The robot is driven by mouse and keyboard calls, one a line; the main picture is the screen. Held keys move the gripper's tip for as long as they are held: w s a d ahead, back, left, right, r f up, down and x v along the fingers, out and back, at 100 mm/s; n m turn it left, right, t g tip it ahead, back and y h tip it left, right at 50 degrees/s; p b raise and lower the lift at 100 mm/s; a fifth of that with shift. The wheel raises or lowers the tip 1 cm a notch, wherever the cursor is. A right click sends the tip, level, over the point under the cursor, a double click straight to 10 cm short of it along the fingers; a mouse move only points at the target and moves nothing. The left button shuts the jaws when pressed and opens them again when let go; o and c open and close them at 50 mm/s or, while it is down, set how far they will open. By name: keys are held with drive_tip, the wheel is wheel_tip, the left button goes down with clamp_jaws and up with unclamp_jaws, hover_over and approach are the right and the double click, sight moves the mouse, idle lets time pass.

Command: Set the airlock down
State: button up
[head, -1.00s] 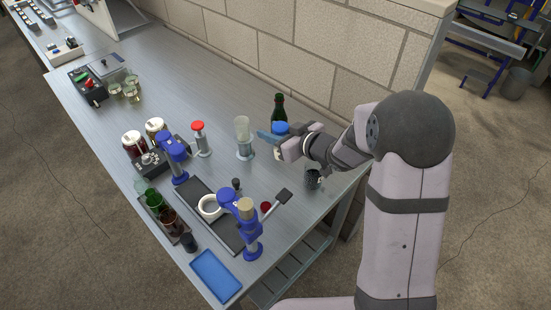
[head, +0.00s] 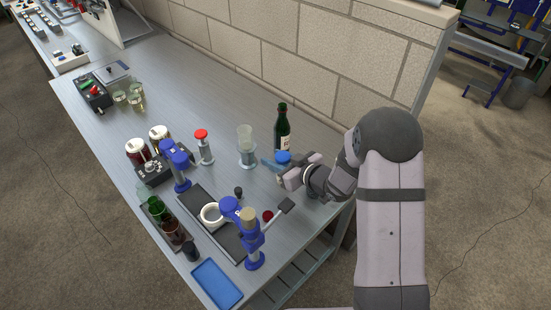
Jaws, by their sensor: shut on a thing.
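My gripper (head: 281,172) is over the right part of the steel table, in front of a dark green bottle (head: 282,128). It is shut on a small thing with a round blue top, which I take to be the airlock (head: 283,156). Its lower part is hidden, so I cannot tell whether it touches the table. The bottle stands upright behind it, and a clear cylinder (head: 246,148) stands to its left.
A red-topped stand (head: 202,145) is farther left. Blue bench tools (head: 245,228), a black tray (head: 220,243) and a blue tray (head: 216,284) fill the front. Bare tabletop (head: 175,85) lies toward the back left.

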drive_tip(key=shift+f, duration=0.2)
drive_tip(key=o, duration=1.1)
drive_tip(key=shift+r, duration=0.1)
drive_tip(key=shift+d+r, duration=0.1)
drive_tip(key=shift+r, duration=0.1)
drive_tip(key=b+v, duration=0.1)
drive_tip(key=v, duration=1.1)
drive_tip(key=shift+s, duration=0.1)
